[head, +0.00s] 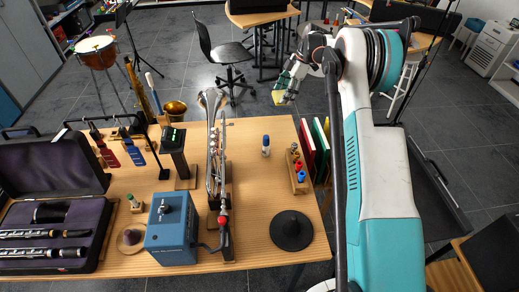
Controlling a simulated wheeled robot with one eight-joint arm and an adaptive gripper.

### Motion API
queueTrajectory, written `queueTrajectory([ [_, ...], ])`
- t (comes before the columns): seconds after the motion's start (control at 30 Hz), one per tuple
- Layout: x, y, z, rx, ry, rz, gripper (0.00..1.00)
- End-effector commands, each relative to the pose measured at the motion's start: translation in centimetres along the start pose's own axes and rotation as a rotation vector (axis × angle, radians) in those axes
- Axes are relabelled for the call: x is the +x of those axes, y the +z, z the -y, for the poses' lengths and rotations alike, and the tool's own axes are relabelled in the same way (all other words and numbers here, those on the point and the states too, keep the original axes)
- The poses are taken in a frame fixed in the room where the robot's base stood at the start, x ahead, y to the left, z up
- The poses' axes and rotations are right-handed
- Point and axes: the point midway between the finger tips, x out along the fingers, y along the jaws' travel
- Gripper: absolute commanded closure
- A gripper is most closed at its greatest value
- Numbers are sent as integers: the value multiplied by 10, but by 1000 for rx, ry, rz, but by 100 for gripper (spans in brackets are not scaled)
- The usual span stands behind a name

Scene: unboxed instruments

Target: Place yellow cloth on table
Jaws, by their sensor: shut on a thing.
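The yellow cloth (280,97) hangs small and partly hidden at the end of my arm. My gripper (286,84) is shut on it and holds it in the air. In the head view they appear past the far edge of the wooden table (255,200), against the dark floor. The fingers are small in view and partly blend with the cloth.
Bare wood shows around the small bottle (265,146). A chair (228,52) stands behind.

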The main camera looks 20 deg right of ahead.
Motion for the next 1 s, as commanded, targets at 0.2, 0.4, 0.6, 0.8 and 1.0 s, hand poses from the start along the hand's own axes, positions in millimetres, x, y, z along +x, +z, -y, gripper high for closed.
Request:
queueTrajectory([
  [0.2, 54, 22, 0, 1, 1, 0, 46],
  [0.4, 97, 40, 0, 2, 1, 0, 46],
  [0.6, 123, 51, 0, 2, 2, 0, 46],
  [0.8, 134, 55, 0, 2, 2, 0, 46],
  [1.0, 160, 66, 0, 2, 2, 1, 46],
])
